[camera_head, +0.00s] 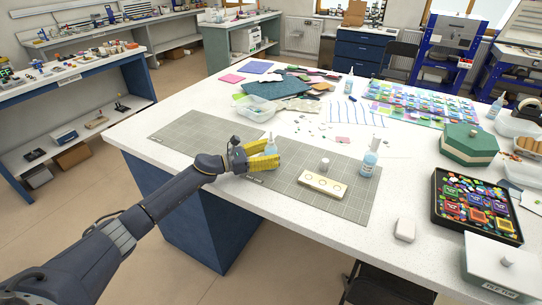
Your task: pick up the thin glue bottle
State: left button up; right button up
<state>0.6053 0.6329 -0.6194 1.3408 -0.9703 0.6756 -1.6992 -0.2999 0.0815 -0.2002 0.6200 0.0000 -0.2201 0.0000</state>
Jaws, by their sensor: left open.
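A slim pale bottle (270,145), which looks like the thin glue bottle, stands on the cutting mat near its left end. My left gripper (272,156) has yellow fingers and is open. Its fingers reach around the bottle, one on the far side and one on the near side, and hide much of it. I cannot tell whether they touch it. A thicker bottle with blue liquid and a label (369,163) stands upright farther right on the mat. My right gripper is not in view.
A pale block with round hollows (323,185) and a small white cylinder (324,164) sit on the grey mat (350,207). A clear tray (256,109) lies behind the gripper. A black tray of colourful pieces (437,208) is at right. The left mat (190,133) is bare.

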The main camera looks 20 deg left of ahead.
pick_arm(q)
jog(key=shift+w, duration=0.1)
grip_shut()
dwell(0.5)
jog(key=shift+r, duration=0.15)
notch_tip(320, 180, up, 20)
dwell(0.7)
